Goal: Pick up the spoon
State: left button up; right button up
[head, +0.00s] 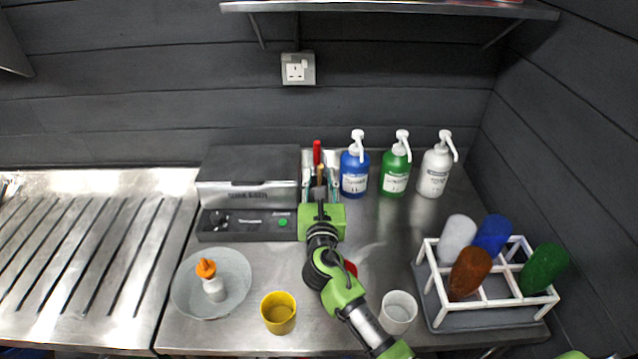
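My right gripper (320,192) reaches over the bench to a utensil holder (334,160) at the back, between a grey appliance and a blue bottle. A red-handled utensil (317,152) and a light brown handle (320,174) stand up at the holder, just beyond the gripper. I cannot make out a spoon for certain; the lower ends of these utensils are hidden. The gripper's fingers are dark and small, seen from behind, so I cannot tell if they are open or hold anything. My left gripper is not in view.
Blue (354,172), green (396,170) and white (436,172) pump bottles stand right of the holder. The grey appliance (247,190) is left. A plate (186,290) bears an orange-topped bottle (213,284). A yellow cup (278,314), white cup (398,310) and white rack (476,305) stand in front.

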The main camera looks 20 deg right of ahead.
jog(key=shift+w+d+f, duration=0.1)
jog(key=shift+w+d, duration=0.05)
jog(key=shift+w, duration=0.4)
jog(key=shift+s, duration=0.1)
grip_shut()
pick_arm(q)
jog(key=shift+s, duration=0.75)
pick_arm(e)
notch_tip(320, 180, up, 10)
jog(key=shift+r+p, duration=0.1)
jog(key=shift+p, duration=0.6)
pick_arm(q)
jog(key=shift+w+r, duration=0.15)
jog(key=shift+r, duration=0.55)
